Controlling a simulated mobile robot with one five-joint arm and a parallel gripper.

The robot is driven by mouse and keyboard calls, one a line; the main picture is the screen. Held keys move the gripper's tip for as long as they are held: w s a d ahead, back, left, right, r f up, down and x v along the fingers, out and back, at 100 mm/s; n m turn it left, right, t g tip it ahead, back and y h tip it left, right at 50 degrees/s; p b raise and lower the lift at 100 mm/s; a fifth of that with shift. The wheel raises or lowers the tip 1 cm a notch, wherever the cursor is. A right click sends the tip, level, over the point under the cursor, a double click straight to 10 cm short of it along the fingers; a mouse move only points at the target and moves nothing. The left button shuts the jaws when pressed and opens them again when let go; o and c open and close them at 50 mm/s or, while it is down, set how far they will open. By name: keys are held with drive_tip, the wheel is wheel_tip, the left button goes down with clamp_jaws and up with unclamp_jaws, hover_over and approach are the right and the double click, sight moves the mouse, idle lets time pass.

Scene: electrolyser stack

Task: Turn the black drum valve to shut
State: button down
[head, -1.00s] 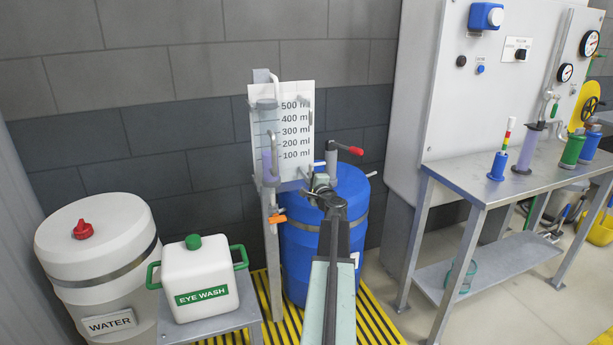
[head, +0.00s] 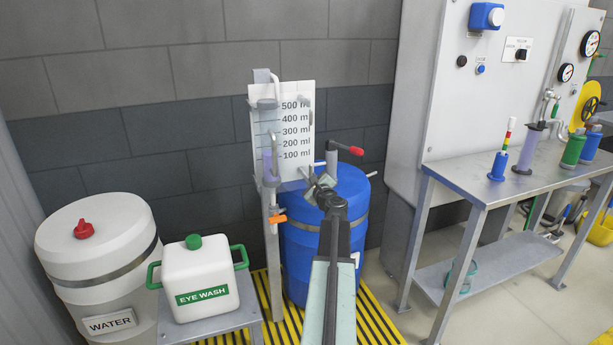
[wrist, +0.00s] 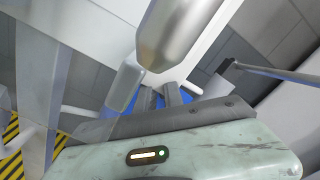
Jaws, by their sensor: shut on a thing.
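The blue drum (head: 308,255) stands on the yellow-and-black grating in the middle of the head view. My gripper (head: 312,177) is over the left part of its lid, pointing up and left and turned at a slant. In the wrist view the two dark fingers (wrist: 162,96) are close together just above blue drum surface. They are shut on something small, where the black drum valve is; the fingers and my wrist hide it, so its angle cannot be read.
A grey post with a red-tipped lever (head: 350,149) rises close right of my gripper. A measuring stand with a scale board (head: 297,120) and orange tap (head: 277,218) is close left. An eye wash canister (head: 205,285) and white water drum (head: 95,240) stand further left; a steel bench (head: 470,185) is right.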

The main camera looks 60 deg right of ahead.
drive_tip(key=m, duration=0.4)
drive_tip(key=shift+m, duration=0.3)
drive_tip(key=m, duration=0.4)
drive_tip(key=shift+f, duration=0.1)
drive_tip(key=c, duration=1.3)
unclamp_jaws()
drive_tip(key=shift+d+m, duration=0.15)
drive_tip(key=shift+m, duration=0.15)
drive_tip(key=v, duration=0.7)
